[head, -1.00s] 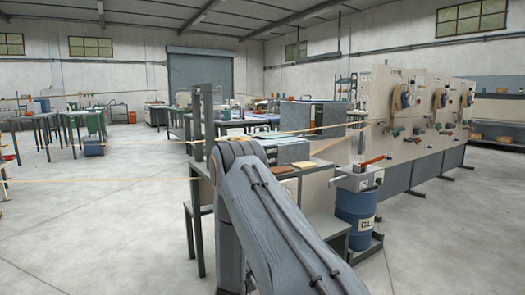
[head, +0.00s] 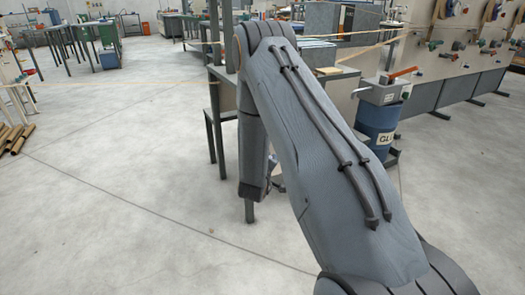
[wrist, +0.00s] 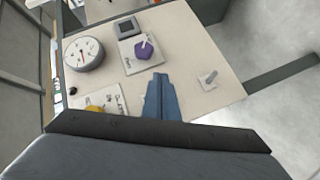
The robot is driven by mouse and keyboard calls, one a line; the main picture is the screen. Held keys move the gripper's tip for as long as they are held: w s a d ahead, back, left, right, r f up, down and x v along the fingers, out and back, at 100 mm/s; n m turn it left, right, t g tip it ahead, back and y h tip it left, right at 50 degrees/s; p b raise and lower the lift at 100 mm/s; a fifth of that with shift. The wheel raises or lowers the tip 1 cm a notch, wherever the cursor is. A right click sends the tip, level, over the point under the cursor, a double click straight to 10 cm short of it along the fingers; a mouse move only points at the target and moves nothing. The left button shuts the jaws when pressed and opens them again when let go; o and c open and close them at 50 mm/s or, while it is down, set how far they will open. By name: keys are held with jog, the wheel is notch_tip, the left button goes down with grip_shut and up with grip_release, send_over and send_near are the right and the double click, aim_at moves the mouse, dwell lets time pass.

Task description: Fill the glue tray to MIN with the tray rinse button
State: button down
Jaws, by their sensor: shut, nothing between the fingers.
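In the wrist view my gripper (wrist: 158,82) is shut and empty, its blue fingers together over a pale control panel (wrist: 190,45). The panel carries a white round gauge (wrist: 83,54), a purple knob (wrist: 144,50), a yellow control (wrist: 95,108) and a toggle switch (wrist: 208,77). The labels are too small to read, so I cannot tell which control is the tray rinse button. Whether the fingers touch the panel is unclear. In the head view a grey tray-like box (head: 383,92) sits above a blue barrel (head: 376,125); no glue level or MIN mark is readable.
A grey-legged bench (head: 215,112) stands behind my arm in the head view. A long panel wall (head: 455,55) with reels runs along the right. Brown tubes (head: 16,138) lie at the left. The floor at the left front is clear.

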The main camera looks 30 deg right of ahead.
jog(key=s+m+b, duration=0.1)
jog(key=m+b, duration=0.1)
jog(key=m, duration=0.6)
jog(key=s+m+b, duration=0.1)
jog(key=m+b, duration=0.1)
jog(key=m, duration=0.6)
jog(key=s+m+b, duration=0.1)
jog(key=m+b, duration=0.1)
jog(key=m, duration=0.6)
jog(key=shift+m, duration=0.3)
jog(key=shift+w, duration=0.15)
jog(key=w+b, duration=0.3)
jog(key=w, duration=0.5)
jog(key=shift+w+a, duration=0.15)
jog(key=shift+w, duration=0.2)
jog(key=shift+w, duration=0.15)
dwell(0.7)
jog(key=shift+w, duration=0.25)
